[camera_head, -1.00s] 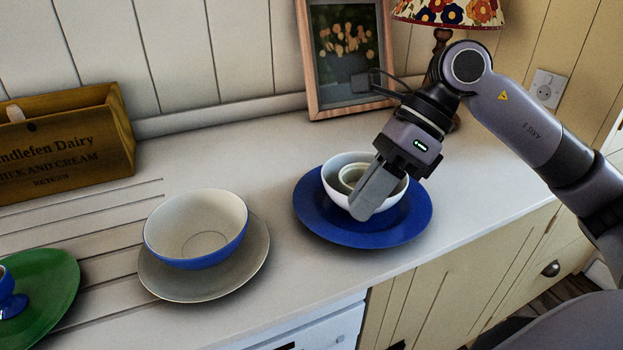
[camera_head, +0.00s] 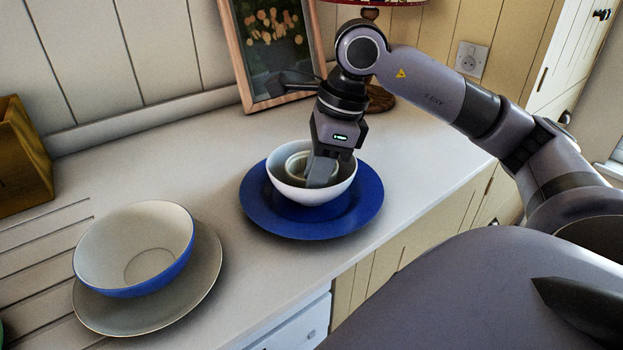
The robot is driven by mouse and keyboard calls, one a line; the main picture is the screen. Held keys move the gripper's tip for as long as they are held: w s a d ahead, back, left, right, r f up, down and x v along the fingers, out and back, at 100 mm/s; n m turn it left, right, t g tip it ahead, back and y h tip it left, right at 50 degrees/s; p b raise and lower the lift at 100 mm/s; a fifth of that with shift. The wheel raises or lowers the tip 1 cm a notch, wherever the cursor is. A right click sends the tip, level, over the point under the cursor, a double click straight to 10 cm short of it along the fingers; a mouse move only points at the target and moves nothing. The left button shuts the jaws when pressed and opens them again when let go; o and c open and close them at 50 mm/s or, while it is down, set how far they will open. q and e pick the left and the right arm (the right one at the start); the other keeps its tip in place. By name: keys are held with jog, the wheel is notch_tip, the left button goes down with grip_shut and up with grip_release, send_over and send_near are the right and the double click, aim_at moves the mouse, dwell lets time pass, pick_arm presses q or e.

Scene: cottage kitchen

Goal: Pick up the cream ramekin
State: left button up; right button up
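The cream ramekin (camera_head: 294,166) sits inside a white bowl (camera_head: 300,193), which stands on a blue plate (camera_head: 268,221). My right gripper (camera_head: 320,178) points down into the bowl, with its fingers at the right side of the ramekin and covering part of it. I cannot tell whether the fingers touch the ramekin or how far apart they are. My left gripper is not in view.
A blue-and-cream bowl (camera_head: 128,243) stands on a beige plate (camera_head: 205,270) at the left. A picture frame (camera_head: 240,62) and a lamp (camera_head: 378,98) stand behind, and a wooden crate (camera_head: 20,165) at the far left. The counter (camera_head: 175,165) between is clear.

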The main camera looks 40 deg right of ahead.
grip_shut()
jog(key=shift+r, duration=0.1)
